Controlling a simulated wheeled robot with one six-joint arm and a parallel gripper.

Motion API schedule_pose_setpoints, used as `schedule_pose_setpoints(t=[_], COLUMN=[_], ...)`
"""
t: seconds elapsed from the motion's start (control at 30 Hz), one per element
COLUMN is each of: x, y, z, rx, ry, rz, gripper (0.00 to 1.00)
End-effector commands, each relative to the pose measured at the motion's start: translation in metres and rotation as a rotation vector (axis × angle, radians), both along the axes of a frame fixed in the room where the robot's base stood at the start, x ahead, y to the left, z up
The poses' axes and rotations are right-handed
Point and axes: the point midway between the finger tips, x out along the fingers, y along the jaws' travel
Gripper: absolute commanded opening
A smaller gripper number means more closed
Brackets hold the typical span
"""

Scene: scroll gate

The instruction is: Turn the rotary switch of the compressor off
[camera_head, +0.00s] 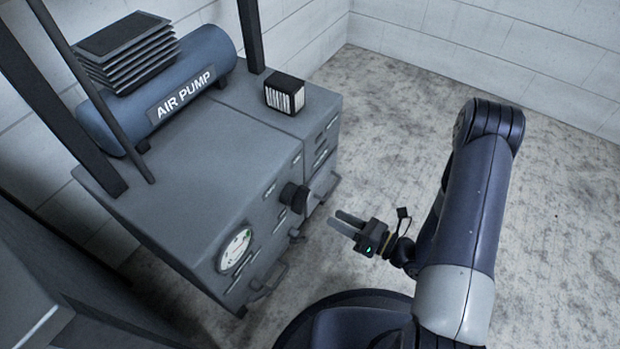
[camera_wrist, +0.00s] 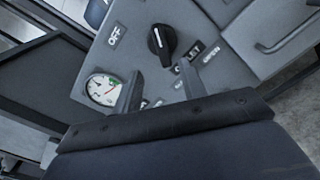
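The compressor (camera_head: 200,160) is a grey cabinet with a blue tank marked AIR PUMP (camera_head: 185,92) on top. Its black rotary switch (camera_head: 294,197) sticks out of the front face.
A round white gauge (camera_head: 235,250) sits on the front face, left of the switch; it also shows in the wrist view (camera_wrist: 103,89). Handles (camera_head: 268,283) stick out low on the front. A small black box (camera_head: 285,93) stands on top. The floor (camera_head: 400,110) at right is clear.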

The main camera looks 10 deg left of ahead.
Motion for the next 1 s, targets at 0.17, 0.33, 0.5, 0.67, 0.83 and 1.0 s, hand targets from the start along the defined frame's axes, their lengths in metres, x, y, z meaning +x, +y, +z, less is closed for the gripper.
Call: schedule_pose_setpoints(t=[0.17,0.33,0.5,0.67,0.83,1.0], x=[0.004,0.010,0.019,0.028,0.036,0.041], y=[0.007,0.025,0.047,0.068,0.087,0.097], z=[-0.003,-0.003,-0.003,-0.003,-0.003,-0.002], rx=[0.002,0.002,0.002,0.001,0.002,0.002], ry=[0.005,0.003,0.001,0.001,0.002,0.003], rz=[-0.007,-0.003,-0.002,-0.001,-0.003,-0.006], gripper=[0.40,0.40,0.40,0.40,0.40,0.40])
